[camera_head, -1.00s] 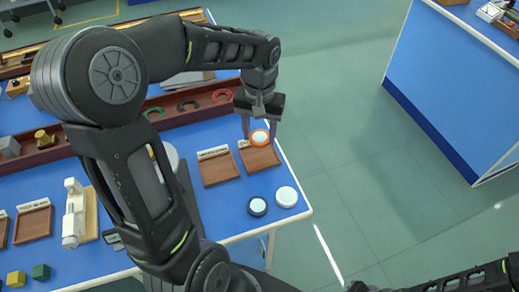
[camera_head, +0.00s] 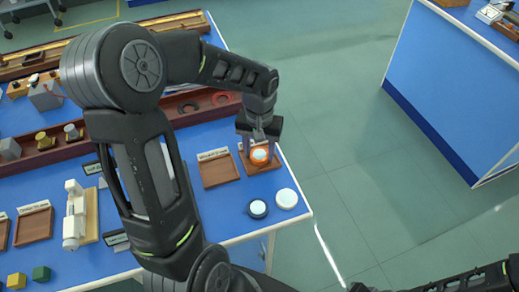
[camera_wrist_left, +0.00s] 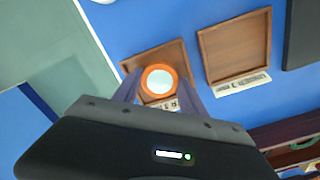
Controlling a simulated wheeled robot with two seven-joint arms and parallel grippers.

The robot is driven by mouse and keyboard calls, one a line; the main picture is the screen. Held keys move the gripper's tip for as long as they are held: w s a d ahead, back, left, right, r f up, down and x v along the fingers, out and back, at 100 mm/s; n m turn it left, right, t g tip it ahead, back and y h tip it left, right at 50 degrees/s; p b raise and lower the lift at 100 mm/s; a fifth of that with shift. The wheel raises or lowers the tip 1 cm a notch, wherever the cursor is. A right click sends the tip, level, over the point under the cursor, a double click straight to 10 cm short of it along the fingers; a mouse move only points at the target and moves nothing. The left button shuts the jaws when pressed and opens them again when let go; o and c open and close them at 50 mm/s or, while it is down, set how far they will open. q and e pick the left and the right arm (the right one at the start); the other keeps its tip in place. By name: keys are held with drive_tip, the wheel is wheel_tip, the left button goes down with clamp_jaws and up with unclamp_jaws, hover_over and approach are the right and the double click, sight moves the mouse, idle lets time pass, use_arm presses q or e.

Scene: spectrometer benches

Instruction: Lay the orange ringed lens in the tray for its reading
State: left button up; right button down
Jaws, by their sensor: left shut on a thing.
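The orange ringed lens (camera_head: 260,155) has a pale round centre and is held between the fingertips of my left gripper (camera_head: 259,147). It also shows in the left wrist view (camera_wrist_left: 159,80), with a finger on each side. The lens is over a brown square tray (camera_head: 270,165) near the table's right edge; that tray's rim shows in the left wrist view (camera_wrist_left: 181,53). I cannot tell whether the lens touches the tray floor. A label card stands at the tray's back edge. My right gripper is not in view; only part of my right arm shows at the lower right.
A second brown tray (camera_head: 220,172) lies empty just to the left. A dark-ringed lens (camera_head: 258,208) and a white-ringed lens (camera_head: 286,198) lie in front on the blue table. A brown rack with ringed pieces (camera_head: 188,106) is behind. Floor is clear to the right.

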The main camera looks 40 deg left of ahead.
sight(260, 154)
use_arm(q)
drive_tip(key=shift+f, duration=0.15)
drive_tip(key=o, duration=1.1)
wheel_tip(260, 154, up, 12)
drive_tip(key=shift+r, duration=0.2)
idle(0.4)
